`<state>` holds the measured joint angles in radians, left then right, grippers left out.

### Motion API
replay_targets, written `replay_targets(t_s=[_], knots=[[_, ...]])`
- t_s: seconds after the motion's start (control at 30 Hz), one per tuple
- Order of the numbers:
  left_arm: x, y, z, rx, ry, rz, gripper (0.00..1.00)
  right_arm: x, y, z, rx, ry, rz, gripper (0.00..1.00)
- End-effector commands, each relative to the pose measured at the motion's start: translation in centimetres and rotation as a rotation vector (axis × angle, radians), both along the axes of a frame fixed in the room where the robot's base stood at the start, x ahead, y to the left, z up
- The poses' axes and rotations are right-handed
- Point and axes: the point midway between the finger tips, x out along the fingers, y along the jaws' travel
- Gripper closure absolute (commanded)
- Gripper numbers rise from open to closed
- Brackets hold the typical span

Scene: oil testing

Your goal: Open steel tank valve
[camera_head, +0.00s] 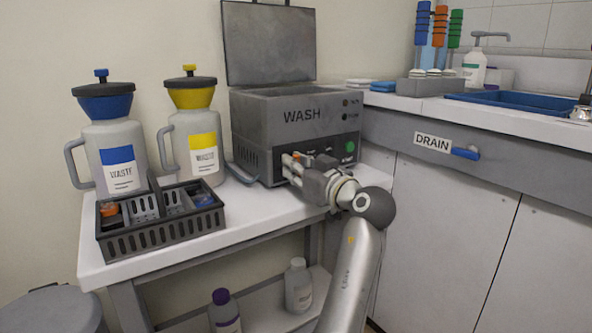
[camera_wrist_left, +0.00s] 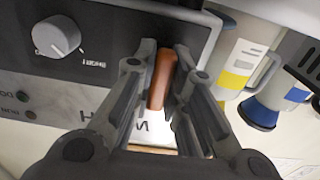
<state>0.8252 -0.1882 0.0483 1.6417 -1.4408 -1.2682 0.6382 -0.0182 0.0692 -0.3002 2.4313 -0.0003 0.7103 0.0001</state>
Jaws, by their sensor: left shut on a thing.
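The steel tank (camera_head: 290,115) labelled WASH stands on the white table with its lid (camera_head: 270,45) raised. An orange valve handle (camera_wrist_left: 162,80) shows in the left wrist view, in front of the tank's front panel (camera_wrist_left: 40,85). My left gripper (camera_wrist_left: 165,85) is shut on the orange handle, with a finger on each side of it. In the head view, my left gripper (camera_head: 290,170) is at the tank's lower front and mostly hides the handle. My right gripper is not in view.
Two waste jugs, one blue (camera_head: 118,160) and one yellow (camera_head: 196,150), stand left of the tank. A dark basket (camera_head: 160,236) stands at the table's front left. A counter with a DRAIN label (camera_head: 433,142) and blue handle (camera_head: 466,154) is at right.

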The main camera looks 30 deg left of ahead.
Motion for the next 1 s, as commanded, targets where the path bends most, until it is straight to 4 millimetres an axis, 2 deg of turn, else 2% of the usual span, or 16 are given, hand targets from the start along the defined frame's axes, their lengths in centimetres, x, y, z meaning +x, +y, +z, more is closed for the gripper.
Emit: replay_targets(t_s=[0.37,0.4,0.57,0.87,1.0], knots=[[0.0,-0.1,-0.2,-0.007,-0.004,-0.001,1.0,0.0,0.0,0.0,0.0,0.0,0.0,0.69],[0.0,-0.1,-0.2,-0.007,-0.004,-0.001,0.84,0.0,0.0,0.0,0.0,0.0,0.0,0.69],[0.0,0.0,-0.1,-0.006,-0.003,-0.001,0.64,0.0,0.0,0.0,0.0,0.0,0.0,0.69],[0.0,0.0,0.0,-0.003,-0.004,0.0,0.64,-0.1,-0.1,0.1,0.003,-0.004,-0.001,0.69],[0.0,0.0,1.2,-0.004,-0.006,-0.001,0.64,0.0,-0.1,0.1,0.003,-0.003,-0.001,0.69]])
